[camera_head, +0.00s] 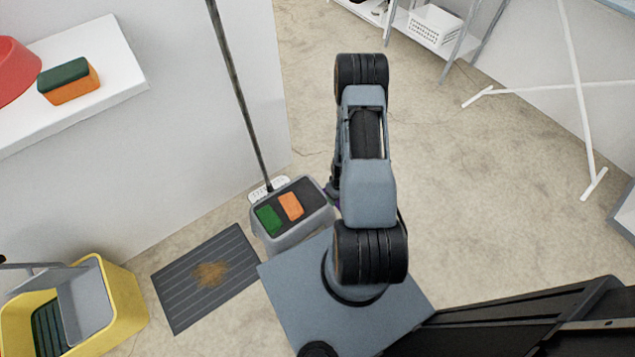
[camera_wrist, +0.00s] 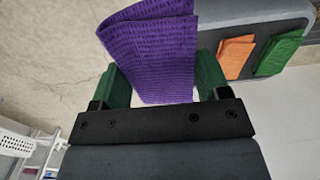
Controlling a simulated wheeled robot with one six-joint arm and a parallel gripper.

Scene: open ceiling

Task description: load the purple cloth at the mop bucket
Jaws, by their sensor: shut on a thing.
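The purple cloth (camera_wrist: 150,50) hangs between the two green finger pads of my gripper (camera_wrist: 161,82) in the wrist view. My gripper is shut on it. In the head view my arm hides most of the gripper; only a small bit of purple (camera_head: 328,192) shows beside the arm. The yellow mop bucket (camera_head: 125,305) with a grey wringer part (camera_head: 85,300) stands at the lower left of the head view, well away from my gripper. Its near side is cut off by the picture edge.
A grey bin (camera_head: 300,232) with a green cloth (camera_head: 268,219) and an orange cloth (camera_head: 291,206) on its dark top stands close to my gripper. A pole (camera_head: 240,95) rises behind it. A stained dark mat (camera_head: 190,290) lies between bin and bucket. Floor at right is open.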

